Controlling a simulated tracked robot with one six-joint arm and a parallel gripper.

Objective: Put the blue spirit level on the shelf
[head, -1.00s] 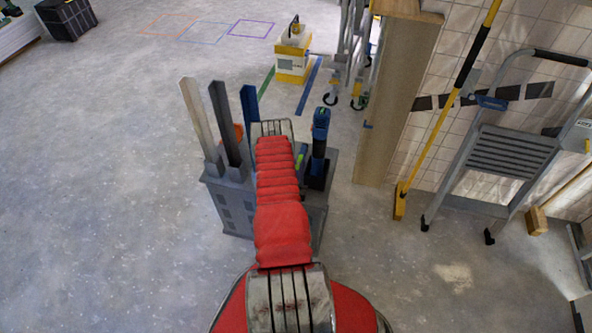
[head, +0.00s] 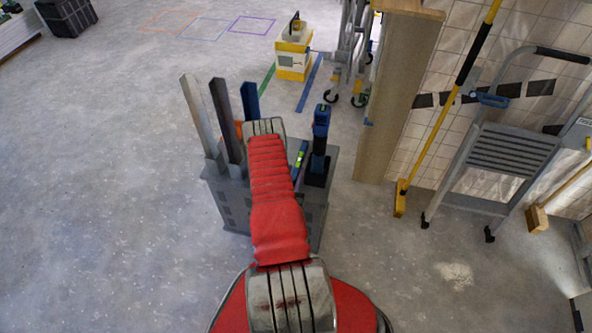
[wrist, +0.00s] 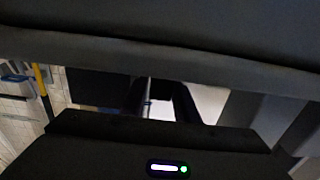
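A blue bar with a yellow-green vial, which looks like the blue spirit level (head: 300,158), shows just right of my red arm in the head view. It is at the grey tool caddy (head: 226,200), and my arm hides part of it. My gripper is hidden behind my arm in the head view. In the wrist view dark parts of my gripper (wrist: 160,95) fill the top and bottom, with a narrow gap between. Whether the fingers are open or hold anything is unclear. I cannot make out a shelf for certain.
Tall grey, black and blue uprights (head: 228,120) stand at the caddy's left, and a blue-and-black tool (head: 320,140) at its right. A wooden panel (head: 392,110), yellow-handled pole (head: 440,140) and stepladder (head: 515,150) stand right.

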